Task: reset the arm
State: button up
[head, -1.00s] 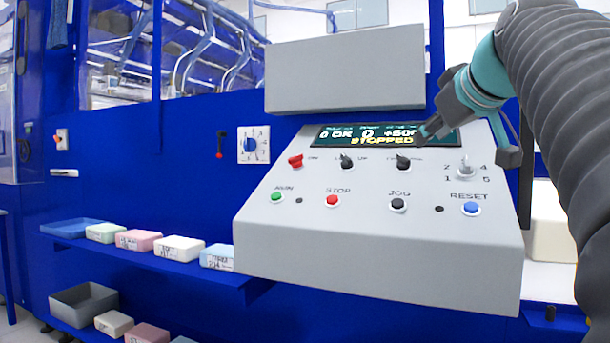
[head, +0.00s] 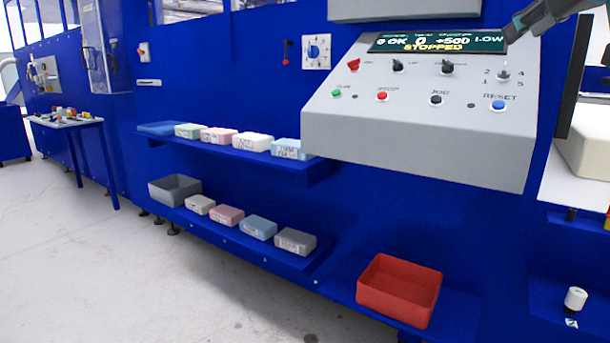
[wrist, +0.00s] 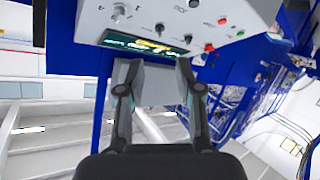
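My gripper (head: 514,28) is at the top right of the head view, in front of the right end of the control panel's display (head: 440,42). In the wrist view my gripper (wrist: 160,86) has its two fingers spread apart, with nothing held between them. The grey control panel (head: 420,145) has knobs, coloured buttons and a display reading STOPPED. The panel appears upside down at the top of the wrist view (wrist: 205,15). I cannot tell the exact gap between the fingers and the panel. Most of the arm is outside the head view.
Two blue shelves carry foam blocks: an upper one (head: 318,172) and a lower one (head: 285,262). A red bin (head: 398,290) stands below the panel. A white cylinder (head: 575,299) is at the lower right. A side table (head: 65,122) stands at the left. The floor at left is clear.

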notch_tip(320, 180, down, 22)
jog(key=d+m+g, duration=0.2)
jog(key=m+g, duration=0.2)
jog(key=m, duration=0.3)
jog(key=s+a+f+n+g, duration=0.1)
jog(key=s+a+f, duration=0.4)
jog(key=f, duration=0.4)
jog(key=s+a+f+n+g+y, duration=0.1)
jog(key=s+a+f, duration=0.4)
jog(key=a+f, duration=0.2)
jog(key=s+a+f+n+g, duration=0.2)
jog(key=s+a+f, duration=0.3)
jog(key=f, duration=0.6)
jog(key=shift+s+a, duration=0.4)
